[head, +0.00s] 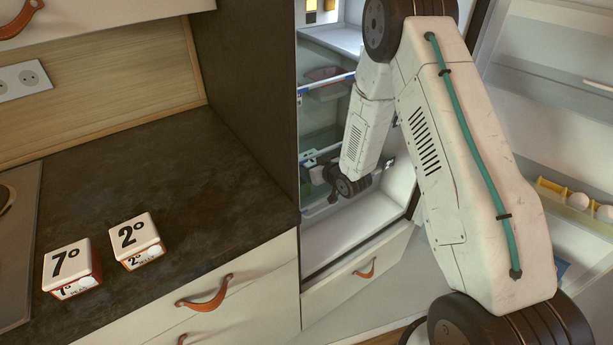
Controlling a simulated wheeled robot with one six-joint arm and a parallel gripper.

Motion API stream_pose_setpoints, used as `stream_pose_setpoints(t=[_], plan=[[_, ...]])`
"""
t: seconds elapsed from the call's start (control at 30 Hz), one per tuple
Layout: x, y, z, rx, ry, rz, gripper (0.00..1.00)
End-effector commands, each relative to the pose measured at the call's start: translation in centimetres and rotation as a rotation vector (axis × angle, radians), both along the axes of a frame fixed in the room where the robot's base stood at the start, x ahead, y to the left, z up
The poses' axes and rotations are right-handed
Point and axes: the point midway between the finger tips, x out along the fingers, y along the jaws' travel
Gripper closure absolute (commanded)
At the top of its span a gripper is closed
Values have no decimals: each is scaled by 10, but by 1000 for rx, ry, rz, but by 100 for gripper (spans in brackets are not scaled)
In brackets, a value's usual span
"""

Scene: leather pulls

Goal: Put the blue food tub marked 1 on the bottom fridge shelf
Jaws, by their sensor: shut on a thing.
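My arm reaches into the open fridge on the right. My gripper (331,184) is small and dark at the arm's far end, just below a shelf edge and above the fridge's bottom shelf (345,225). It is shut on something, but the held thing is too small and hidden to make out. No blue tub marked 1 can be clearly seen. The bottom shelf is pale, and its visible part looks bare; my arm hides some of the fridge.
On the dark counter (180,190) stand a red-sided tub marked 7 (68,262) and an orange-sided tub marked 2 (137,240). A dark side panel (245,90) separates counter and fridge. The fridge door (550,130) is open at right, with eggs in a yellow holder (560,197).

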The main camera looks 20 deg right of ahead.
Motion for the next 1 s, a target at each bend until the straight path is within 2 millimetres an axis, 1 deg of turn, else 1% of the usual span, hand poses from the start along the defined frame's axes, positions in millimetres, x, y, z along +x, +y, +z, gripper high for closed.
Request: stream_pose_setpoints(t=[0.03, 0.13, 0.23, 0.53, 0.7, 0.8, 1.0], plan=[[11, 4, 1, 0, -3, 2, 64], [29, 10, 1, -1, -2, 2, 64], [27, 9, -18, 0, 3, 0, 64], [27, 9, -41, 0, 1, 0, 64], [27, 9, -66, 0, 1, 0, 64], [31, 10, -71, -1, -1, 0, 64], [30, 10, -70, -1, -1, 0, 64]])
